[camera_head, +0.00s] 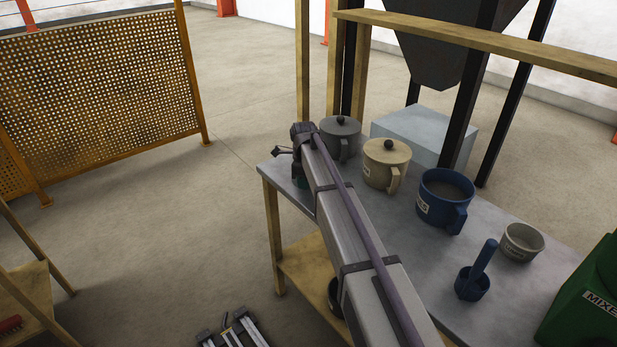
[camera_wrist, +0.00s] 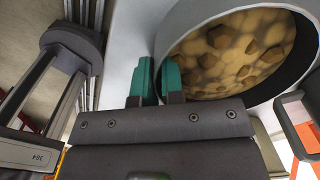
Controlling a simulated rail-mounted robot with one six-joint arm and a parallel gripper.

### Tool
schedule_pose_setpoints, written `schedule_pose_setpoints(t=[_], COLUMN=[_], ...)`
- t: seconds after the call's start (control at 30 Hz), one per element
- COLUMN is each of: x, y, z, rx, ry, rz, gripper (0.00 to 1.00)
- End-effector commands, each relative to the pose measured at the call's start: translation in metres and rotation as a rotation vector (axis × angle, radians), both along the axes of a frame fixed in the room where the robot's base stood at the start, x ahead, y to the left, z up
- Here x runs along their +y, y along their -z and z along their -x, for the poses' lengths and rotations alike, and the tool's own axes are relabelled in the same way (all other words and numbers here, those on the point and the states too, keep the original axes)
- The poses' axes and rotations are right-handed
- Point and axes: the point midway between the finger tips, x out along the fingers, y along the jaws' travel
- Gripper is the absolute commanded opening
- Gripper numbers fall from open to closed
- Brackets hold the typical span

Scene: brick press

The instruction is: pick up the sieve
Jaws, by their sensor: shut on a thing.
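A round vessel with a grey wall, which I take to be the sieve (camera_wrist: 305,47), fills the upper right of the wrist view. Brown and tan lumps lie inside it. My gripper (camera_wrist: 159,75) has teal fingers on either side of its near left rim and is shut on it. In the head view my gripper (camera_head: 300,178) is at the far left end of the table, mostly hidden by my arm. I cannot make out the sieve there.
On the grey table (camera_head: 405,235) stand a lidded grey pot (camera_head: 341,140), a lidded cream pot (camera_head: 385,165), a blue mug (camera_head: 446,200), a blue cup with a handle (camera_head: 472,284) and a small grey bowl (camera_head: 522,243). A green mixer (camera_head: 590,300) is at right.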

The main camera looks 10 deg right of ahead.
Motion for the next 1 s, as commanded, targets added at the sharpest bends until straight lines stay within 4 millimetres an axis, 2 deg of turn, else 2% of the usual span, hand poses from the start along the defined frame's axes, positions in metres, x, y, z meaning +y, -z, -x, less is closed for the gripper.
schedule_pose_setpoints(t=[0.37,0.57,0.77,1.0], x=[0.000,0.000,0.000,0.000], y=[-0.001,-0.007,-0.025,-0.055], z=[0.000,0.000,0.000,0.000], rx=[-0.001,-0.001,-0.001,-0.001], ry=[0.000,0.000,0.000,0.000], rz=[0.000,0.000,0.000,0.000], gripper=[0.00,0.00,0.00,0.00])
